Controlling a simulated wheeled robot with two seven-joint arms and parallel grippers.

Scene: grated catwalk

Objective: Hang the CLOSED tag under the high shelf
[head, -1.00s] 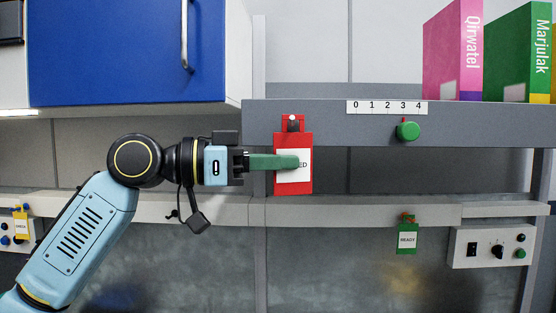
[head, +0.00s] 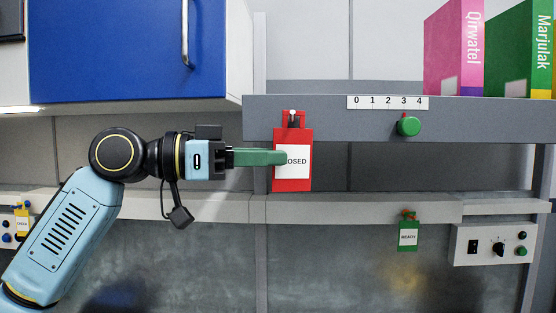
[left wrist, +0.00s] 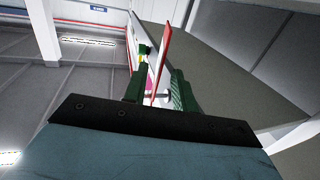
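The red CLOSED tag (head: 305,180), with a white label, hangs upright from a white-tipped peg (head: 292,113) on the front face of the high grey shelf (head: 460,128). My left gripper (head: 282,157) reaches in from the left, its green fingers overlapping the left part of the label. In the left wrist view the tag (left wrist: 163,60) shows edge-on as a thin red sheet between the two fingers of the gripper (left wrist: 160,92). The fingers stand apart, with a gap on each side of the tag. My right gripper is not in view.
A green knob (head: 409,126) and a number scale (head: 388,102) are on the shelf front. Binders (head: 454,45) stand on top. A blue cabinet (head: 120,50) is at upper left. A green READY tag (head: 408,238) hangs lower, left of a switch panel (head: 480,258).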

